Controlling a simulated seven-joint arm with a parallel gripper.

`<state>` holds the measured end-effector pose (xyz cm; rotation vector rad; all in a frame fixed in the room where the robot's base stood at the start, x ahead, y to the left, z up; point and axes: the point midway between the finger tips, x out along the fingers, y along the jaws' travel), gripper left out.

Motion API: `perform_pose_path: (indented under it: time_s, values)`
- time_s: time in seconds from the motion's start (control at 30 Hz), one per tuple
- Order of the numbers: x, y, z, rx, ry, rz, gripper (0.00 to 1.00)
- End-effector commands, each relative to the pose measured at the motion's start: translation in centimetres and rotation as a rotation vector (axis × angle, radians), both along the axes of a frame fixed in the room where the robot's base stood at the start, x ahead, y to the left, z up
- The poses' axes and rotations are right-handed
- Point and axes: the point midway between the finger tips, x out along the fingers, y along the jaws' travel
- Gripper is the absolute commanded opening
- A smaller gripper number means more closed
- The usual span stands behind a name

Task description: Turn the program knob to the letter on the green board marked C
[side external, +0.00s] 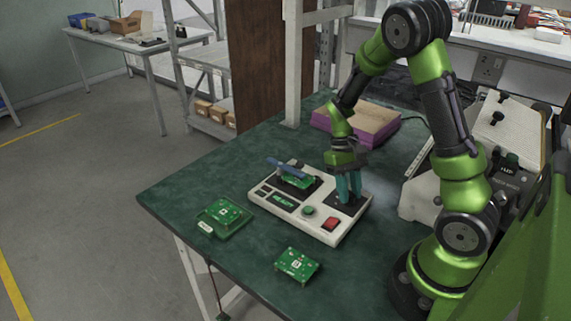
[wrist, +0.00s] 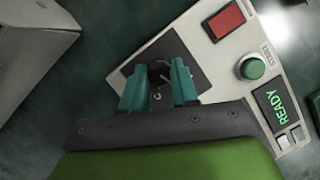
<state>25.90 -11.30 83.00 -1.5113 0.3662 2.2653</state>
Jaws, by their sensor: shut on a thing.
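My gripper (side external: 349,192) points down at the right end of a pale test fixture (side external: 335,238). Its teal fingers are closed around the dark program knob (wrist: 158,71), one finger on each side. A green board (side external: 298,180) lies in the fixture under a blue clamp (side external: 283,167). Another green board (side external: 224,213) is on a green carrier at left, and one (side external: 297,264) lies on the table in front. Their small white marks are not readable.
A purple-sided stack (side external: 362,122) lies behind the fixture. A pale sloped machine (side external: 428,199) stands at right.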

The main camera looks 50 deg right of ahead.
Motion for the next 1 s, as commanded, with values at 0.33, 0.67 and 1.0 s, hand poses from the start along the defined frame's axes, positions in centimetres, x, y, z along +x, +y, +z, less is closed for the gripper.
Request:
perform_pose_path:
  time_s: [0.33,0.67,1.0]
  values:
    - [-0.10,-0.26,0.06,-0.001,-0.003,-0.332,0.00]
    - [-0.22,-0.38,0.10,-0.001,-0.004,-0.645,0.00]
    - [-0.40,-0.41,0.10,-0.001,-0.004,-0.919,0.00]
